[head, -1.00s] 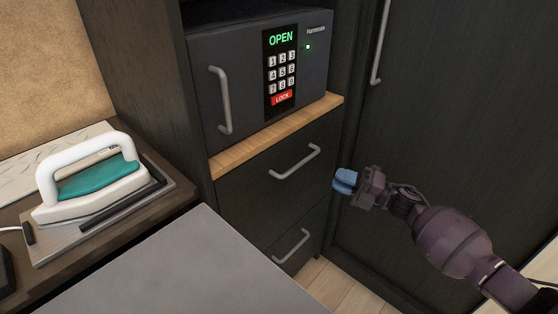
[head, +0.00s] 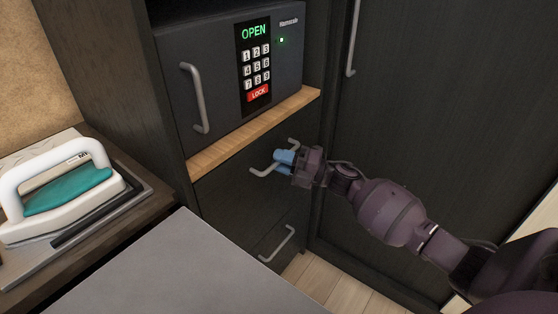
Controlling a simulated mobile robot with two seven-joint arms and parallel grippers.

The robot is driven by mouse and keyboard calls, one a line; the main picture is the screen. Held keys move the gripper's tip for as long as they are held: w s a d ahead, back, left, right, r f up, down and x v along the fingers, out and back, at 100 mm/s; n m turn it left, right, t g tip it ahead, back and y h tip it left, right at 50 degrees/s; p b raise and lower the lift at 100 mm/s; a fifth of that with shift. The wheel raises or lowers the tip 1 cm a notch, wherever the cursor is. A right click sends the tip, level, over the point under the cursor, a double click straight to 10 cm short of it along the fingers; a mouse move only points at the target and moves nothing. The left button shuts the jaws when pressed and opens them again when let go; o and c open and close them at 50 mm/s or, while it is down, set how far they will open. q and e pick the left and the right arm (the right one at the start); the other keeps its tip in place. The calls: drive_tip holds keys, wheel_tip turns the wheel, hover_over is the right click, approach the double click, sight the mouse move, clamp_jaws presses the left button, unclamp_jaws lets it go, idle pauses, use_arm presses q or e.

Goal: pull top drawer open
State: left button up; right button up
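The top drawer (head: 232,190) is a dark wood front under the safe's light wood shelf, and it looks closed. Its grey bar handle (head: 262,172) runs slantwise across the front. My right gripper (head: 284,160), with blue fingertips, is at the middle of this handle and covers part of it. The handle's two ends show on either side of the fingertips. I cannot tell whether the fingers are closed around the bar or only beside it. My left gripper is not in view.
A lower drawer handle (head: 277,244) is below. A safe (head: 215,85) reading OPEN stands above. A grey surface (head: 180,265) is in front at left. An iron (head: 58,190) lies on the left counter. A tall dark door (head: 440,110) is at right.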

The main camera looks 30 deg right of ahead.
drive_tip(key=shift+w+a, duration=0.15)
clamp_jaws()
idle(0.4)
